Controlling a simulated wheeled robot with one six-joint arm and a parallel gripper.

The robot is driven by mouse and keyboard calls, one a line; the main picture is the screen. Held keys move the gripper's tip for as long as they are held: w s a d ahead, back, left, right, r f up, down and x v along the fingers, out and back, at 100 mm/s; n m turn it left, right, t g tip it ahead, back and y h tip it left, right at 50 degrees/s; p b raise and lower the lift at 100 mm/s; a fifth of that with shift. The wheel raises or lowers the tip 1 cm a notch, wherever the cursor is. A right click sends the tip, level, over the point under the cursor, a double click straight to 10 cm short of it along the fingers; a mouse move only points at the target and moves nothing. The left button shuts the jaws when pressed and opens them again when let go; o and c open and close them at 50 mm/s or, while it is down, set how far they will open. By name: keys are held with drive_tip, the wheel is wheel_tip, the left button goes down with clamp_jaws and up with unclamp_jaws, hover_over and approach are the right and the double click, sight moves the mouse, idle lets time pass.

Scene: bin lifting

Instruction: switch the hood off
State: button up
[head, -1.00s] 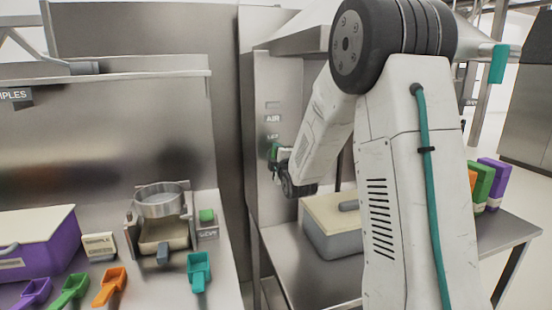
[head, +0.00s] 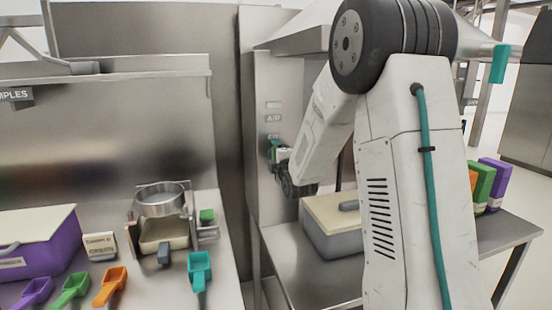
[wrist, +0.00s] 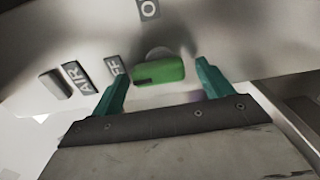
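A green bar-shaped knob (wrist: 172,71) sits on the metal panel (wrist: 80,35) in the wrist view. It lies nearly crosswise, with a dark mark on its left end. That end is towards a label ending in "FF" (wrist: 117,67); another label showing "O" (wrist: 149,8) is above. My gripper (wrist: 162,68) is open, with one teal finger on each side of the knob; gaps show, and I see no clear contact. In the head view my gripper (head: 276,151) is at the panel below the hood (head: 300,34), and the knob is hard to tell from it.
An "AIR" label (wrist: 74,77) and a dark block (wrist: 54,85) are left of the knob. A grey box with a cream lid (head: 325,245) stands below my arm. A sieve (head: 162,200) and coloured scoops are on the left counter.

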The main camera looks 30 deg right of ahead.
drive_tip(key=shift+s, duration=0.1)
drive_tip(key=v, duration=0.7)
drive_tip(key=shift+s, duration=0.3)
drive_tip(key=shift+a, duration=0.1)
